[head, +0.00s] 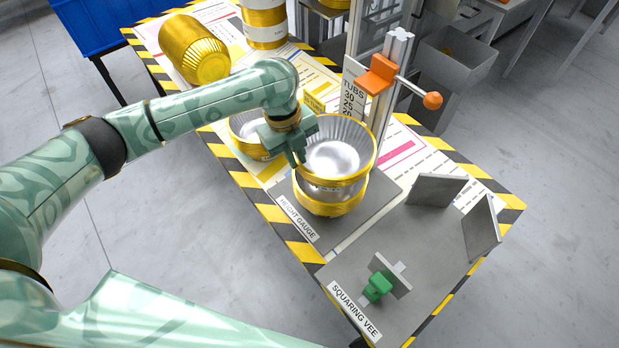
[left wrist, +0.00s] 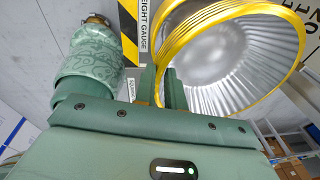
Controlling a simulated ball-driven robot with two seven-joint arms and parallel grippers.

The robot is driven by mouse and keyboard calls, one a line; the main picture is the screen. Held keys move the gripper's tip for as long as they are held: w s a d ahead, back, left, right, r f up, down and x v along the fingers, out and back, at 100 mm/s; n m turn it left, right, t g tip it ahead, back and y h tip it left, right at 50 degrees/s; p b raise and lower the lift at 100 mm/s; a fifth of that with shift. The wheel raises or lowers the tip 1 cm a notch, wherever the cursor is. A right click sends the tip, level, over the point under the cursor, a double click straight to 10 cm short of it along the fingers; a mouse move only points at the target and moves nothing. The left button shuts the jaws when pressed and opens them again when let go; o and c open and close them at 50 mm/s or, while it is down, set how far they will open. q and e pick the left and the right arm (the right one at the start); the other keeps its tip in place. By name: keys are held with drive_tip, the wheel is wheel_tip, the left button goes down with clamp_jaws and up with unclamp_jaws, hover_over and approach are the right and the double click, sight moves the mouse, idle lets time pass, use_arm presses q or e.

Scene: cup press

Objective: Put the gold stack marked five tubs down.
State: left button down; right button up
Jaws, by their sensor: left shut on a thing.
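A silver fluted tub stack with a gold rim (head: 338,148) is at the height gauge, its open mouth facing up. My left gripper (head: 298,152) is shut on the left side of its rim. The left wrist view shows the gold rim (left wrist: 187,40) close beside the fingers (left wrist: 168,88). Below it a gold band (head: 330,207) shows just over the grey height gauge plate (head: 385,188). I cannot tell whether this band belongs to the held stack or to another one beneath. The marking is too small to read. My right gripper is not in view.
Another gold-rimmed tub (head: 243,132) stands just behind my gripper. The gauge post with its orange stop (head: 380,75) rises behind the stack. The squaring vee (head: 415,255), with upright plates and a green clamp (head: 377,288), is in front. A gold stack (head: 193,50) lies at the back left.

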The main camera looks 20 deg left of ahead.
use_arm(q)
wheel_tip(320, 180, down, 8)
drive_tip(key=b, duration=0.3)
drive_tip(key=shift+r, duration=0.2)
drive_tip(key=shift+f, duration=0.15)
drive_tip(key=c, duration=1.5)
unclamp_jaws()
drive_tip(key=shift+f, duration=0.1)
